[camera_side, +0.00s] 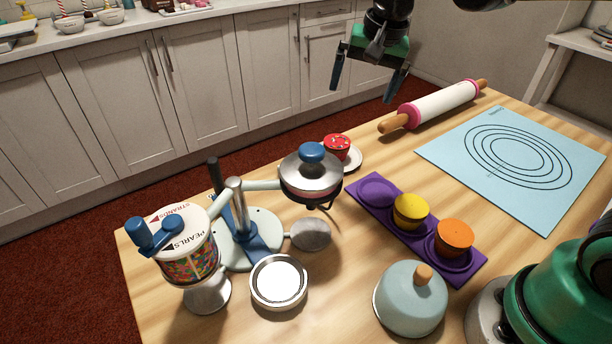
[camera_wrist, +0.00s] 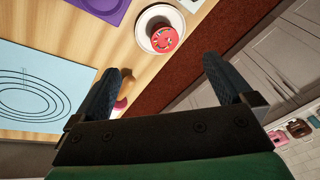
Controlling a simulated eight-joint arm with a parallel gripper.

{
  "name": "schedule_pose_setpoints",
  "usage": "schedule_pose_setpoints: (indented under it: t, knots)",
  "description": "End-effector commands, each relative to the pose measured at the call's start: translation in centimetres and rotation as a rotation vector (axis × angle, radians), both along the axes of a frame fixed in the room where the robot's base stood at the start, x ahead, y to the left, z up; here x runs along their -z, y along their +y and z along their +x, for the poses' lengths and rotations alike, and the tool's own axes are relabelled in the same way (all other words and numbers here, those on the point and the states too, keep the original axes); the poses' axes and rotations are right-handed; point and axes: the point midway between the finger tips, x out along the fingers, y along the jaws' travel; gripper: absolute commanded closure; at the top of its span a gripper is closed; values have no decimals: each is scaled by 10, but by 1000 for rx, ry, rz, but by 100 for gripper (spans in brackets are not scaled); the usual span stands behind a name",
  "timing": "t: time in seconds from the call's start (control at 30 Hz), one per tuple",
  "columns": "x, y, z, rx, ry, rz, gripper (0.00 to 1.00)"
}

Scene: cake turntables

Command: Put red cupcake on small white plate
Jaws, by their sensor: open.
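The red cupcake (camera_side: 337,146) sits on the small white plate (camera_side: 354,162) near the table's far edge, behind the metal-lidded turntable device. In the wrist view the red cupcake (camera_wrist: 164,38) stands on the white plate (camera_wrist: 144,22), toward its lower right side, with pale rim showing around it. My gripper (camera_side: 369,95) is open and empty, raised in the air above and beyond the table's far edge. In the wrist view my gripper's two dark fingers (camera_wrist: 165,75) are spread wide, and the cupcake lies beyond the gap between them, not touched.
A purple tray (camera_side: 376,192) holds a yellow cupcake (camera_side: 411,210) and an orange cupcake (camera_side: 455,236). A rolling pin (camera_side: 436,104) and a blue mat (camera_side: 515,150) lie to the right. A sprinkle dispenser (camera_side: 188,245) and a blue dome (camera_side: 411,297) stand in front.

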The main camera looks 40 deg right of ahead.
Motion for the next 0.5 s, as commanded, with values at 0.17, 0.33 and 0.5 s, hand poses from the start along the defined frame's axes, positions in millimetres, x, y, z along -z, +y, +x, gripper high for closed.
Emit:
schedule_pose_setpoints:
  t: [0.17, 0.33, 0.5]
  knots:
    - [7, 11, -52, -322, -149, -116, 0]
    - [26, 17, -86, -559, -260, -236, 0]
    - [39, 20, -100, -678, -314, -307, 0]
